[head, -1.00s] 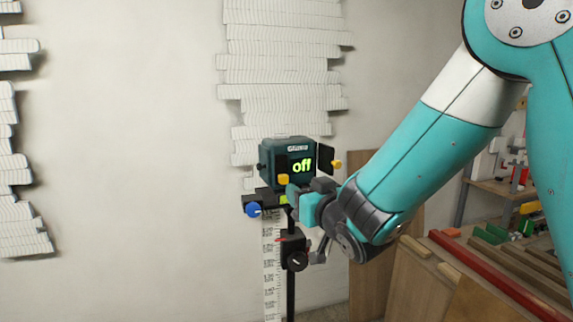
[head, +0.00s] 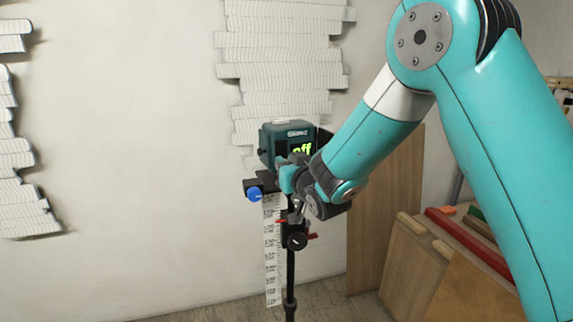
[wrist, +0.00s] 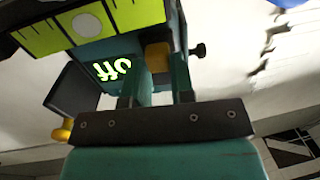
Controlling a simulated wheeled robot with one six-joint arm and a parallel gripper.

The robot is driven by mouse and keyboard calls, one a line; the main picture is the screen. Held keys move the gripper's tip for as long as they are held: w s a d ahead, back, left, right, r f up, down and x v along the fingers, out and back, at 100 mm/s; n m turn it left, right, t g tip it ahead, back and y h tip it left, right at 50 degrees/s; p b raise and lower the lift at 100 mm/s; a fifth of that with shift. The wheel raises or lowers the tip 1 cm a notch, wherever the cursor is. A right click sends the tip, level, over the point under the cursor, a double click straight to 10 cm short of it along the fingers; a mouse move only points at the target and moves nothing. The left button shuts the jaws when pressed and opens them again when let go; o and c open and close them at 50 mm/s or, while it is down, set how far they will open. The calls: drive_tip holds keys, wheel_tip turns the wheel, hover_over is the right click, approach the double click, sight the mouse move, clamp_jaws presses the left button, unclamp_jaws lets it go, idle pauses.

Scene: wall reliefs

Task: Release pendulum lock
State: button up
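The laser level (head: 270,145) is a dark teal box on a bracket, with a green "off" display facing me. It also shows, upside down, in the wrist view (wrist: 85,30). A small yellow knob (wrist: 158,56) on its body sits between the fingertips of my gripper (wrist: 160,72). The fingers stand apart, one on each side of the knob; I cannot tell whether they touch it. In the head view my gripper (head: 287,176) is at the front of the level, and the knob is hidden behind it.
The level stands on a black pole (head: 290,268) with a blue knob (head: 254,194) and a white scale (head: 272,255) beside it. White wall reliefs (head: 285,60) are behind. Wooden boards (head: 440,265) lean at right.

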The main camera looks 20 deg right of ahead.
sight(282, 144)
clamp_jaws()
drive_tip(key=shift+r+p, duration=0.55)
drive_tip(key=shift+r, duration=1.55)
drive_tip(key=o, duration=0.7)
unclamp_jaws()
drive_tip(key=shift+r, duration=0.1)
